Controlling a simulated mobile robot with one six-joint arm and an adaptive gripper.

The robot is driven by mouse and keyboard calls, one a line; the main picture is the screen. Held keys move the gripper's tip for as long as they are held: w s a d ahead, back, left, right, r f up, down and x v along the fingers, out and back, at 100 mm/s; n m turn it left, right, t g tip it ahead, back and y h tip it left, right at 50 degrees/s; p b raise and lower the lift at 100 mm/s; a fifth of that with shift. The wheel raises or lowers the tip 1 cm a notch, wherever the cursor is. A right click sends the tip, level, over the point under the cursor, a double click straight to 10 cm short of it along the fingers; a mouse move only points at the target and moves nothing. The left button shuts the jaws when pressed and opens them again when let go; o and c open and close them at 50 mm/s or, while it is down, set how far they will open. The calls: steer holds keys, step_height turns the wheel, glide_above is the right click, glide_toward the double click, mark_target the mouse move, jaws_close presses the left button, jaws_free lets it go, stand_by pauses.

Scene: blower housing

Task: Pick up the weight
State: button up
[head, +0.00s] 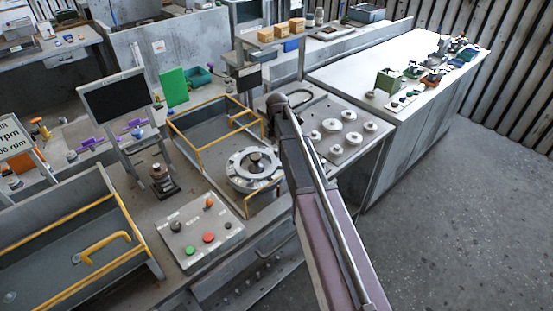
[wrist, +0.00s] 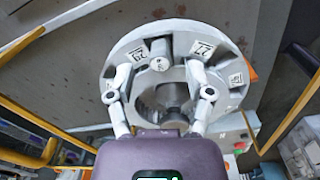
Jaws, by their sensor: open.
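A small grey cylinder (wrist: 160,63), which looks like the weight, stands on the rim of a round grey ring (wrist: 225,45) between labels 29 and 27 in the wrist view. My gripper (wrist: 165,68) is open over the ring, with one finger on each side of the cylinder. I cannot tell whether the fingers touch it. The ring also shows in the head view (head: 237,182), with a dark hub in its middle. There the small cylinder cannot be made out, and my gripper is not clearly seen.
Yellow rails (head: 205,153) border the tray around the ring. A control box (head: 200,232) with coloured buttons stands in front, and a dark monitor (head: 115,103) at left. A plate (head: 345,150) with several round discs lies right of my arm. The floor at right is clear.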

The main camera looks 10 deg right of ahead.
mark_target(277, 155)
steer(key=shift+f+b, duration=1)
steer(key=shift+f, duration=0.3)
jaws_close()
